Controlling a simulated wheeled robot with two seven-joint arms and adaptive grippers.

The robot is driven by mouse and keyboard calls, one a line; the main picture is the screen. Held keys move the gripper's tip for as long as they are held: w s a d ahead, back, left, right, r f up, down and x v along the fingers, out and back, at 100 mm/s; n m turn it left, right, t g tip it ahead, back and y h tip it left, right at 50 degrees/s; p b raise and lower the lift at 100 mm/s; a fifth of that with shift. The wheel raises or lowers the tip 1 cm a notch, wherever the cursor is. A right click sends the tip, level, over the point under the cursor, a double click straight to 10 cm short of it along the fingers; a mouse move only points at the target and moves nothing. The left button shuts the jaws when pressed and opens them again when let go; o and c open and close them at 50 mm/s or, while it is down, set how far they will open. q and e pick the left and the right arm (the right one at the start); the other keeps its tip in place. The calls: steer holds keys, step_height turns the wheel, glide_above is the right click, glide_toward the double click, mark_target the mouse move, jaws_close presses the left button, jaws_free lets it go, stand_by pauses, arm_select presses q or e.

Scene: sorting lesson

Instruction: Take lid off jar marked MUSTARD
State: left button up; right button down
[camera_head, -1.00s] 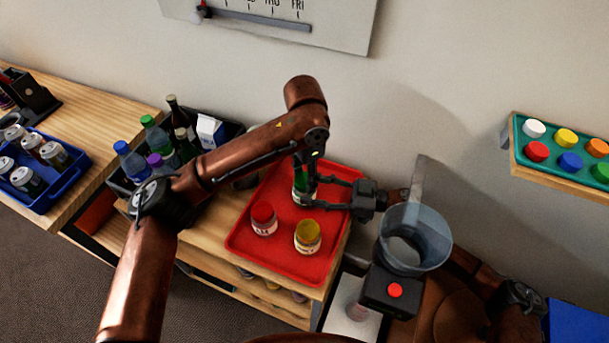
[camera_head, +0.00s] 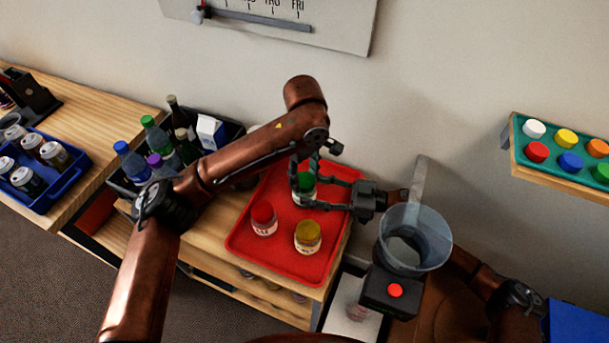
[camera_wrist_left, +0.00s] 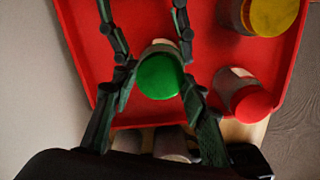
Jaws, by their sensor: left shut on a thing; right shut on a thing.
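A jar with a green lid (camera_head: 305,182) stands upright on the red tray (camera_head: 275,262); its label is too small and covered to read. My left gripper (camera_head: 304,172) reaches down from above and is shut on the green lid, which also shows in the left wrist view (camera_wrist_left: 160,77). My right gripper (camera_head: 307,190) comes in from the right and is shut around the jar's pale body. The lid sits on top of the jar. A red-lidded jar (camera_head: 263,214) and a yellow-lidded jar (camera_head: 307,234) stand nearby; I cannot read their labels.
A dark crate of bottles and a carton (camera_head: 209,130) stands left of the tray. A blue crate of cans (camera_head: 44,168) is farther left. A clear container (camera_head: 415,238) is to the right. A shelf of coloured lids (camera_head: 565,150) is on the wall.

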mark_target(304, 179)
arm_select(q)
steer(key=shift+r, duration=0.2)
stand_by(0.6)
steer(key=shift+r, duration=0.95)
steer(key=shift+r, duration=2)
arm_select(e)
steer(key=c, duration=0.9)
jaws_free()
